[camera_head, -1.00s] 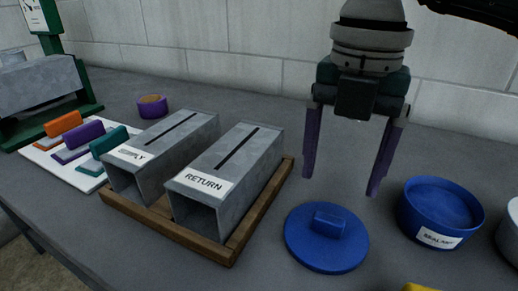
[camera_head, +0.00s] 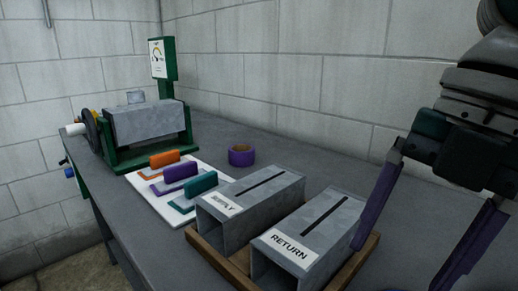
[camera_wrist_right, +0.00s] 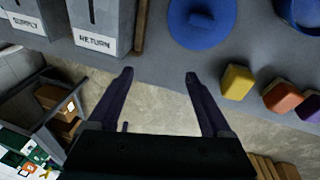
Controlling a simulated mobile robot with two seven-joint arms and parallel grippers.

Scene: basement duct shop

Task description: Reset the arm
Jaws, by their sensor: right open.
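My right gripper (camera_head: 397,268) is open and empty, its purple fingers spread wide in the head view. In the right wrist view the open fingers (camera_wrist_right: 159,74) point toward the table's front edge, with bare floor showing between them. They touch nothing that I can see. The grey SUPPLY duct (camera_head: 250,200) and RETURN duct (camera_head: 312,230) sit side by side in a wooden tray (camera_head: 364,268). In the head view the left finger overlaps the RETURN duct's right side. My left gripper is in neither view.
A white board (camera_head: 141,181) holds orange, purple and teal handled pieces. A purple tape roll (camera_head: 242,156) and a green-framed machine (camera_head: 192,118) stand behind. The wrist view shows a blue lid (camera_wrist_right: 200,22), a blue bowl (camera_wrist_right: 305,14) and yellow (camera_wrist_right: 237,82), red and purple blocks.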

